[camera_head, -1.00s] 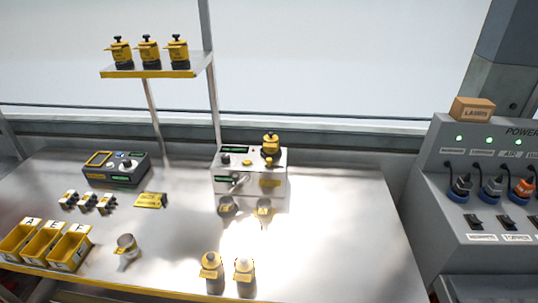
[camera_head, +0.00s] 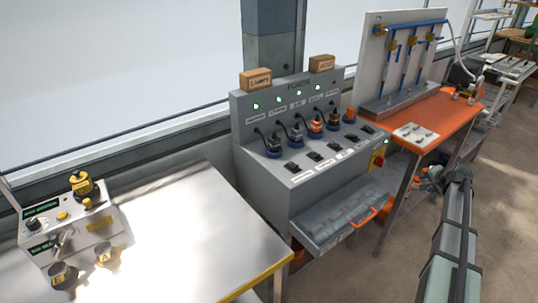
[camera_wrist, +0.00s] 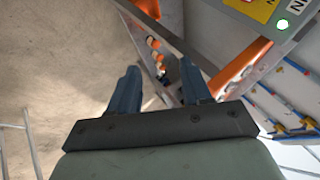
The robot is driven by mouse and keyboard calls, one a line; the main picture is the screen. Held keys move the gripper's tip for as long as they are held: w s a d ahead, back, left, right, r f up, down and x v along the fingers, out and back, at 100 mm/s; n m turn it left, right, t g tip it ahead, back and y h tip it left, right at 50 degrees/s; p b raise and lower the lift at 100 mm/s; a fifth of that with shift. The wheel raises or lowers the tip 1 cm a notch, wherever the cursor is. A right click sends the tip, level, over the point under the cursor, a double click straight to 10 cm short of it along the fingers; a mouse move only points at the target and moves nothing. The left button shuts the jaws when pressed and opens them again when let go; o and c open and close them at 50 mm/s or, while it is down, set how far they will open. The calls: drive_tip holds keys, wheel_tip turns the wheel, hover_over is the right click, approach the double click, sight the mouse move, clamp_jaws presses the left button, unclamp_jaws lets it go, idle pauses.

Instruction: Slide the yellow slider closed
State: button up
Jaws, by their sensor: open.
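The tray seeder (camera_head: 75,225), a pale box with green labels, stands on the steel table at the far left of the head view. My gripper (camera_wrist: 158,82) is open in the wrist view, with two blue-grey fingers apart and nothing gripped. In the head view, my arm is at the right, beyond the power console and far from the seeder.
The steel table (camera_head: 205,230) is clear right of the seeder. The grey power console (camera_head: 262,170) with plugs and an open drawer (camera_head: 345,215) stands between seeder and arm. An orange bench (camera_head: 440,115) is behind. The wrist view shows a yellow panel (camera_wrist: 252,8) near the gripper.

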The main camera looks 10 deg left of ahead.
drive_tip(key=w+a+r, duration=0.3)
drive_tip(key=r, duration=0.2)
drive_tip(key=w+a+r+n+g+y, duration=0.15)
drive_tip(key=a+r, duration=0.25)
drive_tip(key=a, duration=0.8)
drive_tip(key=w+a+r+n+y, duration=0.1)
drive_tip(key=w+a+r, duration=0.2)
drive_tip(key=a, duration=0.8)
drive_tip(key=s+a+r+n+g, duration=0.1)
drive_tip(key=s+a+r+n, duration=0.1)
drive_tip(key=a, duration=1)
drive_tip(key=s+a+r+n+g, duration=0.1)
drive_tip(key=s+a+r, duration=0.15)
drive_tip(key=a, duration=0.95)
drive_tip(key=s+a+r+n+g, duration=0.1)
drive_tip(key=s+a+r+n, duration=0.15)
drive_tip(key=a, duration=1.05)
drive_tip(key=s+a+r+n+g, duration=0.1)
drive_tip(key=s+a, duration=0.2)
drive_tip(key=a, duration=0.4)
drive_tip(key=s+a+r+n+g, duration=0.1)
drive_tip(key=s+a+r, duration=0.15)
drive_tip(key=a, duration=0.55)
wheel_tip(320, 180, up, 7)
drive_tip(key=n+g+h, duration=0.2)
drive_tip(key=n+h, duration=0.1)
drive_tip(key=n, duration=0.4)
hover_over(86, 200)
wheel_tip(86, 200, down, 13)
drive_tip(key=shift+f, duration=0.1)
